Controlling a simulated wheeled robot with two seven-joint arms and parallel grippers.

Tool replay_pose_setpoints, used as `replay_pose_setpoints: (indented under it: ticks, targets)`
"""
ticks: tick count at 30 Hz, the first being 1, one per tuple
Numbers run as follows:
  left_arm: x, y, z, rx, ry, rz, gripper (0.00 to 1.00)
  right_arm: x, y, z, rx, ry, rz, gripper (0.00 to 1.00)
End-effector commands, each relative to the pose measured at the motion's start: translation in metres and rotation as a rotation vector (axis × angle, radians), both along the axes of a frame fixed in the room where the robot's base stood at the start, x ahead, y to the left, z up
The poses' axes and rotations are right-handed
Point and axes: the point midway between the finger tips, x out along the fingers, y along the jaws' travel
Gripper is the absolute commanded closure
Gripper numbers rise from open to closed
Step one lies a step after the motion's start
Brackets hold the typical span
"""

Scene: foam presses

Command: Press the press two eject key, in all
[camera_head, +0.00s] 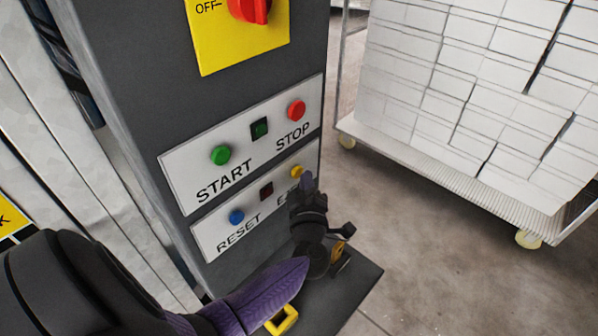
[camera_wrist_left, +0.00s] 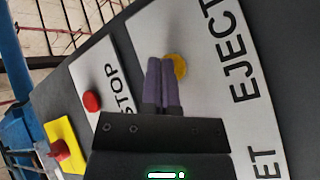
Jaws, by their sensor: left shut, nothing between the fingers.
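The yellow eject key (camera_head: 296,171) is on the lower white panel (camera_head: 211,228) of the dark cabinet. Its "EJECT" label is mostly hidden by my left gripper (camera_head: 308,180) in the head view. In the left wrist view, the eject key (camera_wrist_left: 181,65) shows just right of the shut, purple-grey fingers of the left gripper (camera_wrist_left: 162,63), partly covered by them. The fingertips are at or very near the key; I cannot tell whether they touch it. Nothing is between the fingers. My right gripper is not in view.
A blue reset button (camera_head: 236,217) and a small dark red lamp (camera_head: 266,191) share the lower panel. Above are the green start button (camera_head: 221,155), the red stop button (camera_head: 296,110) and a red rotary switch (camera_head: 250,8). A cart (camera_head: 450,170) with white blocks stands right, beyond clear floor.

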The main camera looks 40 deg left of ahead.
Motion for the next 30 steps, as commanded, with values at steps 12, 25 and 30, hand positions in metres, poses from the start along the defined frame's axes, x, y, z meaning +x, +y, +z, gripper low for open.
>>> replay_pose_setpoints:
  ticks: [12, 25, 30]
  targets:
    - [0.0004, 0.0051, 0.0002, 0.000, -0.001, 0.001, 1.00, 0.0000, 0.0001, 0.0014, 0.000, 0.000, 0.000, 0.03]
    - [0.0007, 0.0087, 0.0003, 0.001, 0.000, 0.001, 1.00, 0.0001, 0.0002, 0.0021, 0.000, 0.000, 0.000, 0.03]
    - [0.0006, 0.0078, 0.0004, 0.000, -0.001, 0.001, 1.00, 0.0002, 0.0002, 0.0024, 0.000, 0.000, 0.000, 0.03]
